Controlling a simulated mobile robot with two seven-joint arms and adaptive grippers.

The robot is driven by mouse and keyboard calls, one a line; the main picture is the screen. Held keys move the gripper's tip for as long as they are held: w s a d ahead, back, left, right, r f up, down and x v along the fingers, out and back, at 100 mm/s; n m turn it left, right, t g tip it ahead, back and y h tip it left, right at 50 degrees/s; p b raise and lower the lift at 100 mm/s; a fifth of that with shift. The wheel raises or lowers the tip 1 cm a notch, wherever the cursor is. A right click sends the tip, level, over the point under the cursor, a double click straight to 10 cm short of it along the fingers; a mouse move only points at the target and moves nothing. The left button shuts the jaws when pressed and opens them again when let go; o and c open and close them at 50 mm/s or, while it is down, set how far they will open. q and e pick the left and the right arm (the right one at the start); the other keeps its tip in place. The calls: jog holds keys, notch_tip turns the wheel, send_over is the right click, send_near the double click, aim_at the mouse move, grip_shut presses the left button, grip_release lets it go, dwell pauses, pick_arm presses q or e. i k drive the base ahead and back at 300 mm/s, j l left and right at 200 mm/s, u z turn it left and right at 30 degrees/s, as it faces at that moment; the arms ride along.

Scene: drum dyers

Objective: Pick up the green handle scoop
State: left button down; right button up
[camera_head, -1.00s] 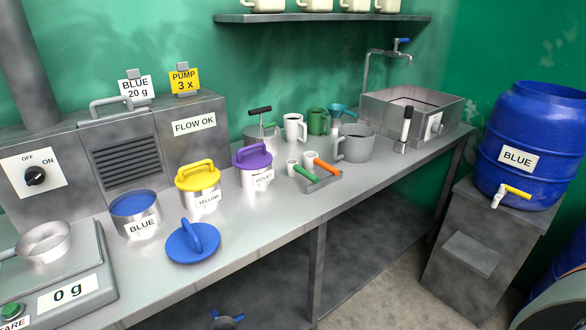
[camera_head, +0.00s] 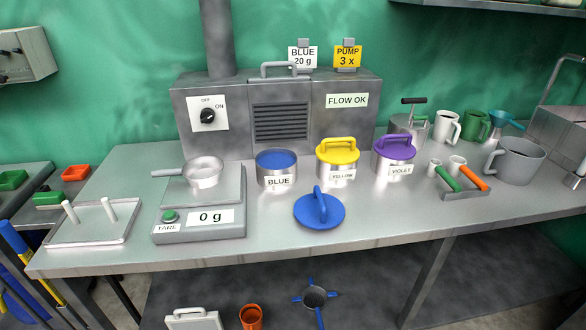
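The green handle scoop (camera_head: 446,179) rests in a small grey holder (camera_head: 466,193) on the right part of the bench. Its green handle leans up to the left, beside an orange handle scoop (camera_head: 473,178) in the same holder. Small pale cups, seemingly the scoop ends, show just behind the handles. Neither of my grippers is in view.
The open blue tin (camera_head: 278,180), yellow-lidded tin (camera_head: 337,170) and violet-lidded tin (camera_head: 394,166) stand left of the scoops. A blue lid (camera_head: 320,222) lies in front. A scale (camera_head: 200,232) with a pan is further left. A grey jug (camera_head: 518,165) stands right of the holder.

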aim_at(435, 167)
jog(key=i+l, duration=0.15)
jog(key=l, duration=0.2)
jog(key=i+l+u, duration=0.1)
jog(key=l, duration=0.2)
jog(key=i+l, duration=0.15)
jog(key=l, duration=0.2)
jog(key=i+l+u, duration=0.1)
jog(key=l, duration=0.25)
jog(key=i+l+u, duration=0.1)
jog(key=l, duration=0.25)
